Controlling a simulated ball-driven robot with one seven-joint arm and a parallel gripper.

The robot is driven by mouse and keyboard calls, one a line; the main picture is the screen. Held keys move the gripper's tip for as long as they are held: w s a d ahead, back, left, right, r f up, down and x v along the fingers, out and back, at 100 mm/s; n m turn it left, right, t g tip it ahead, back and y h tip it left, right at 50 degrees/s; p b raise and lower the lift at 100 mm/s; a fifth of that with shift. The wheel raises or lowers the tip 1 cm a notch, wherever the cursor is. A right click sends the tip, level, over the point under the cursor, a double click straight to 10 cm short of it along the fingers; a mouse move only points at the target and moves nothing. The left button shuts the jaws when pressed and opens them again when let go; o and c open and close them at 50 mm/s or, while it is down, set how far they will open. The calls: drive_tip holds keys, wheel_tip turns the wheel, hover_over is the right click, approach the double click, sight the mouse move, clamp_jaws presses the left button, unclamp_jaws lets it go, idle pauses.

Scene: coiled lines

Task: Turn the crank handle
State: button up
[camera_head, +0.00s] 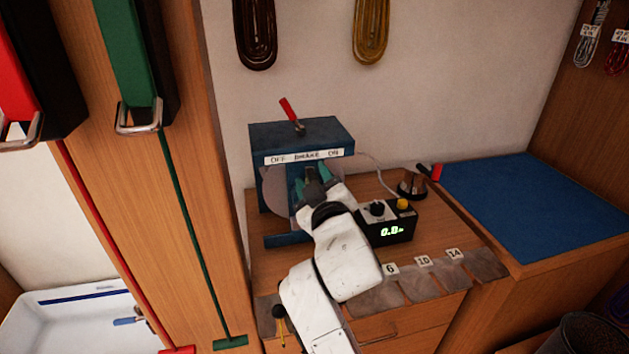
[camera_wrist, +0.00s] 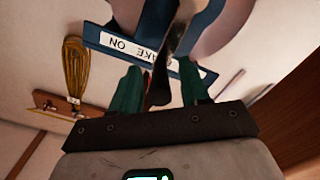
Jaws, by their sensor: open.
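The blue winder (camera_head: 300,140) stands on the wooden bench against the wall, with an "OFF BRAKE ON" label and a red-tipped brake lever (camera_head: 288,110) on top. Grey discs (camera_head: 272,190) show within its frame. My gripper (camera_head: 313,182) is at the winder's front, its green fingers open and apart. In the wrist view a dark handle-like piece (camera_wrist: 159,88), seemingly the crank handle, lies between the fingers. I cannot tell whether either finger touches it. In the head view my gripper and arm hide the crank.
A black box with a green display (camera_head: 391,232) stands close right of my wrist. A clear blue mat (camera_head: 535,205) lies right. A wooden post (camera_head: 190,150) rises left.

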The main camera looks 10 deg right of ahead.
drive_tip(key=shift+s, duration=0.1)
drive_tip(key=s+b, duration=0.1)
drive_tip(key=s, duration=0.9)
drive_tip(key=shift+s, duration=0.3)
drive_tip(key=s+d+f+m+g+h, duration=0.15)
drive_tip(key=s+d+f+g, duration=0.35)
drive_tip(key=f, duration=0.6)
drive_tip(key=s+d+f+m+g, duration=0.3)
drive_tip(key=s+d+f, duration=0.3)
drive_tip(key=f, duration=0.4)
drive_tip(key=s+d+f+m+g, duration=0.1)
drive_tip(key=s+f+g, duration=0.2)
drive_tip(key=s, duration=0.4)
drive_tip(key=s+d+f+g+y, duration=0.1)
drive_tip(key=s+f+g, duration=0.2)
drive_tip(key=s+f, duration=0.2)
drive_tip(key=s+d+f+m+g, duration=0.1)
drive_tip(key=s+f+g, duration=0.2)
drive_tip(key=s, duration=0.7)
drive_tip(key=shift+s+d+f+m, duration=0.15)
drive_tip(key=shift+d+f+m, duration=0.2)
drive_tip(key=shift+f, duration=0.35)
